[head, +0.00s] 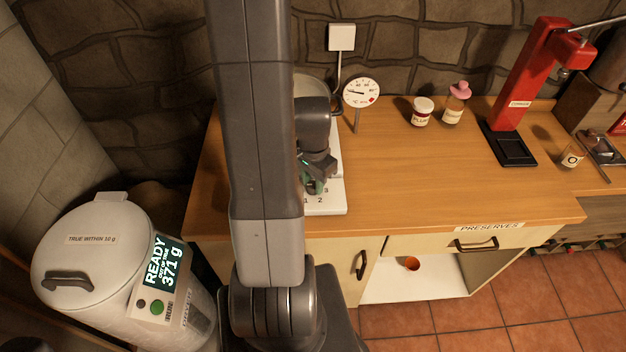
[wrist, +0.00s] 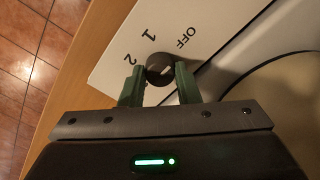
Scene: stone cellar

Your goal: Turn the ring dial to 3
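The ring dial (wrist: 160,69) is a small black knob with a short pale mark, on a white panel marked OFF, 1 and 2 in the wrist view. The mark points right and slightly up in that view; I cannot tell which label it meets. The 3 is hidden there, but 1, 2 and 3 show on the white panel (head: 325,205) in the head view. My gripper (wrist: 160,80) has its green fingers on either side of the knob, seemingly touching it. In the head view my gripper (head: 313,182) points down over the panel and hides the knob.
A round gauge (head: 361,92) stands behind the panel. Two jars, one red-brown (head: 422,111) and one pink-lidded (head: 455,102), and a red press (head: 525,80) stand farther right. The wooden counter (head: 420,170) between is clear. A white bin (head: 95,260) reads READY, 371 g.

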